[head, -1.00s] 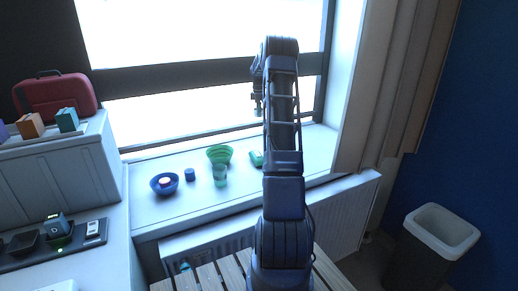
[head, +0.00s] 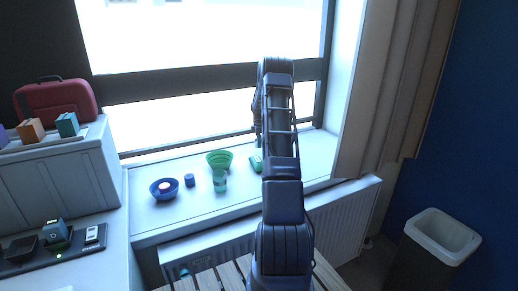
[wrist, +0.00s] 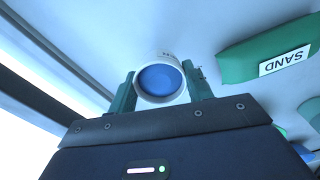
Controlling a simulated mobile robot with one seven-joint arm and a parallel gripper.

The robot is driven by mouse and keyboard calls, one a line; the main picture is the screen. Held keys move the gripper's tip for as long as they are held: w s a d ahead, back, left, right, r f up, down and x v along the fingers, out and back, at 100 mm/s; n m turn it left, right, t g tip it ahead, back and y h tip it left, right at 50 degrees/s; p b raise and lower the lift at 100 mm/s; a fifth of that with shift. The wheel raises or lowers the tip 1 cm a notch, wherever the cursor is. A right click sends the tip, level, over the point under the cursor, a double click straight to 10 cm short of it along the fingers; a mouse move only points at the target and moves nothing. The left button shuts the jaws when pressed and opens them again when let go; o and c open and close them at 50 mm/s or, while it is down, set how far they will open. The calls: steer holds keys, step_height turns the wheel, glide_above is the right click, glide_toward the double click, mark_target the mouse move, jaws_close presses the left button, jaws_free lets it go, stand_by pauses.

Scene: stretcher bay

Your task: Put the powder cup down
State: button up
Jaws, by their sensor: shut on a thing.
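The powder cup (wrist: 161,80) is white and round with blue inside, and its open end faces the wrist camera. My gripper (wrist: 163,87) is shut on it, with one green finger on each side. The pale windowsill (wrist: 190,30) lies beyond the cup; I cannot tell whether the cup touches it. The windowsill (head: 150,222) shows there below the window.

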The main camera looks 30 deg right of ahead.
steer(key=shift+f, duration=2)
steer(key=o, duration=1)
steer(key=shift+f, duration=0.15)
steer(key=shift+c, duration=0.2)
